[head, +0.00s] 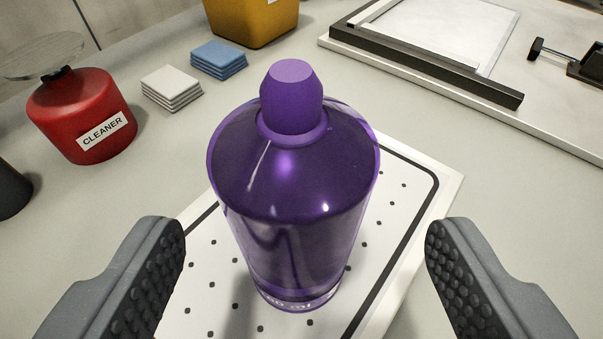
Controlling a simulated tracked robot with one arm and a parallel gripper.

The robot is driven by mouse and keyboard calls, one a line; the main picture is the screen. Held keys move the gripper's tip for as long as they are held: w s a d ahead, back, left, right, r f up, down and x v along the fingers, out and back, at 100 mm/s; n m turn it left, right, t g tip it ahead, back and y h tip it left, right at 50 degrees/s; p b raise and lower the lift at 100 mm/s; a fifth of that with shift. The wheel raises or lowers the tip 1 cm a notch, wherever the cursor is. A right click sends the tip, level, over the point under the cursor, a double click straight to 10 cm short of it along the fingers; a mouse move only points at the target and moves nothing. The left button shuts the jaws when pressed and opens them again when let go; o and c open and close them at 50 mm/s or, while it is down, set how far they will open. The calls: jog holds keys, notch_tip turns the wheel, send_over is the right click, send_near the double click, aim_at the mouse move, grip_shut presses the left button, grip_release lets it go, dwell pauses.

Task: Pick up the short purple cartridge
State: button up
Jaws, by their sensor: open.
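The purple cartridge (290,190) stands upright in the middle of the head view. It has a glossy, see-through body, a lighter purple cap (292,95) and white print near its base, partly legible as "ml". It stands on a white perforated plate (205,290) with a black border line. My gripper (305,265) is open, with one dark, studded finger on each side of the cartridge. There is a clear gap between each finger and the cartridge. No other cartridge is in view.
A red "CLEANER" container (75,105) stands at the left. Folded white cloths (172,88) and blue cloths (218,60) lie behind, near a yellow bin (250,20). A dark-framed board (430,60) lies at the back right. The grey bench right of the plate is bare.

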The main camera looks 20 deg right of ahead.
jog(key=shift+x, duration=0.8)
jog(key=shift+a+b+x, duration=0.2)
jog(key=shift+b+x, duration=0.3)
jog(key=shift+x, duration=1.85)
jog(key=shift+w+r, duration=0.15)
jog(key=shift+r, duration=0.05)
jog(key=c, duration=1.1)
jog(key=shift+c, duration=0.2)
